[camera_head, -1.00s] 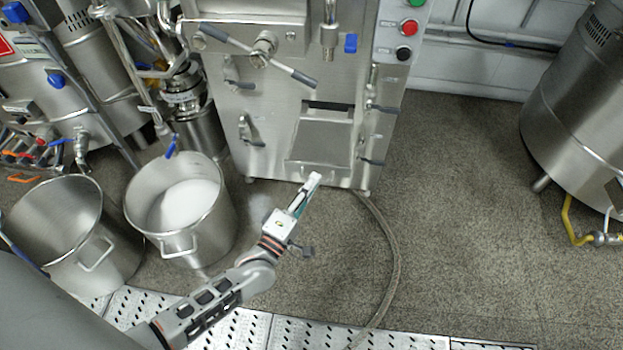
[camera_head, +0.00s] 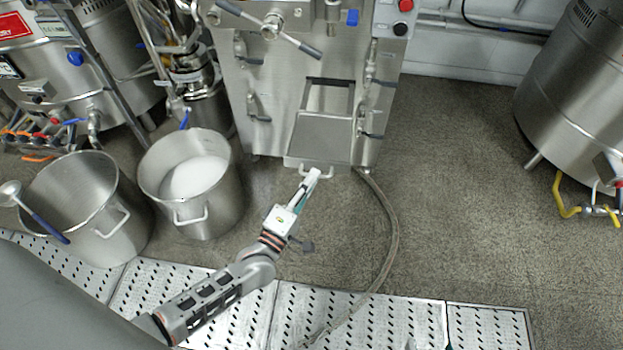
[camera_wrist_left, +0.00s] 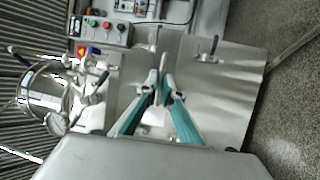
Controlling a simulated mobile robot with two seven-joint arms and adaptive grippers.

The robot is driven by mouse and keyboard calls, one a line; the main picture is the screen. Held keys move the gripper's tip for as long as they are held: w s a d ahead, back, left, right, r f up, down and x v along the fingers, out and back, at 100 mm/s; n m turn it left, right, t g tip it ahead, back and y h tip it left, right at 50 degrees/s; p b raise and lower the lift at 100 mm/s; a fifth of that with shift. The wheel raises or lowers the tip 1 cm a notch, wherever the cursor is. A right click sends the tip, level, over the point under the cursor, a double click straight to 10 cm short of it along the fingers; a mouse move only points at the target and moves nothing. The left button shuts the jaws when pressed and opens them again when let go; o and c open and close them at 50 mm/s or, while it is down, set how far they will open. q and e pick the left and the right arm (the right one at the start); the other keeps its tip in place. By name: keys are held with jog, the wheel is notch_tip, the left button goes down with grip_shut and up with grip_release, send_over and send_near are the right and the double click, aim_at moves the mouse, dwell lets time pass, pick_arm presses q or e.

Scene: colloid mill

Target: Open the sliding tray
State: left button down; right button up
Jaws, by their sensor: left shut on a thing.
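The sliding tray (camera_head: 322,138) is a flat steel plate low in the front of the steel machine (camera_head: 285,75). It sticks out past the machine's bottom front edge, and a dark opening (camera_head: 329,96) shows behind it. A small bar handle (camera_head: 325,171) is on its front edge. My left gripper (camera_head: 313,176) reaches up from below and is shut on this handle. In the left wrist view, the teal fingers of the gripper (camera_wrist_left: 164,78) come together in front of the steel surface; the grip itself is small and partly hidden. My right gripper is not in view.
Two steel pots, an empty one (camera_head: 70,200) and one with white contents (camera_head: 192,180), stand left of my arm. A hose (camera_head: 392,235) curves over the floor to the right. A large steel vessel (camera_head: 580,90) stands far right. The floor (camera_head: 470,190) between is clear.

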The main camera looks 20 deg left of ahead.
pick_arm(q)
jog(key=c, duration=2.2)
grip_release()
